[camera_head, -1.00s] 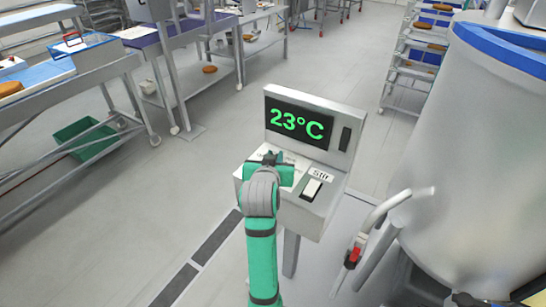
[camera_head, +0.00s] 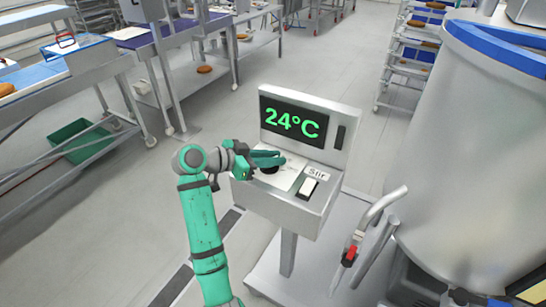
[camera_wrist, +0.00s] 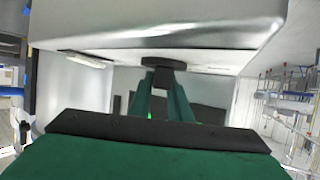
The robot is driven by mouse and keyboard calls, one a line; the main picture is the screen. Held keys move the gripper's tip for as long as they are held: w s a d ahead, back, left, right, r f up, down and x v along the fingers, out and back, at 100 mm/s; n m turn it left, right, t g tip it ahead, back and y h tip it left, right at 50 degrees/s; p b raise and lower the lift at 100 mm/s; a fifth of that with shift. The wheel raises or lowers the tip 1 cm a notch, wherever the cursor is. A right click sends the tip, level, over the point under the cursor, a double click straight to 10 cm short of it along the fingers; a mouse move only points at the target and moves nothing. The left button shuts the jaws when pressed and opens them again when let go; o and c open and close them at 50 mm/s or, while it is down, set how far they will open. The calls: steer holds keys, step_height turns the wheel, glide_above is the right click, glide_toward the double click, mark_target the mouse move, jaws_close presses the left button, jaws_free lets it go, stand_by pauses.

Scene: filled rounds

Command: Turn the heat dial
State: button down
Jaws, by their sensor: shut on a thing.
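The control box (camera_head: 310,208) stands on a post and its display (camera_head: 293,121) reads 24°C in green. The dark heat dial (camera_head: 270,169) sits on the left of its sloped top, partly covered by my gripper. My green gripper (camera_head: 268,160) reaches in from the left. In the wrist view, its two green fingers (camera_wrist: 163,84) are closed on the dark dial (camera_wrist: 167,63) under the pale panel.
A white switch (camera_head: 308,187) labelled "Stir" is just right of the dial. A large steel vat (camera_head: 460,150) with a blue rim stands at the right, with a red-marked handle (camera_head: 349,256) beside it. Tables (camera_head: 100,70) stand at the left; open floor lies between.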

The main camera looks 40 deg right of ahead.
steer(key=m+g+y, duration=0.1)
steer(key=m+g, duration=0.1)
steer(key=m+g+y, duration=0.1)
steer(key=m+g, duration=0.2)
steer(key=shift+s+a+g+y, duration=0.1)
steer(key=shift+s+g+y, duration=0.05)
steer(key=shift+g+y, duration=0.15)
steer(key=shift+s+a+m+g+y, duration=0.1)
steer(key=shift+m+g+y, duration=0.55)
steer(key=shift+m, duration=0.2)
steer(key=shift+s+a+m+g+y, duration=0.1)
steer(key=shift+m+g+y, duration=0.5)
steer(key=shift+m, duration=0.25)
steer(key=shift+s+f+g, duration=0.1)
steer(key=shift+g, duration=0.15)
steer(key=c, duration=1.6)
jaws_free()
steer(key=shift+d, duration=0.1)
steer(key=shift+c, duration=0.2)
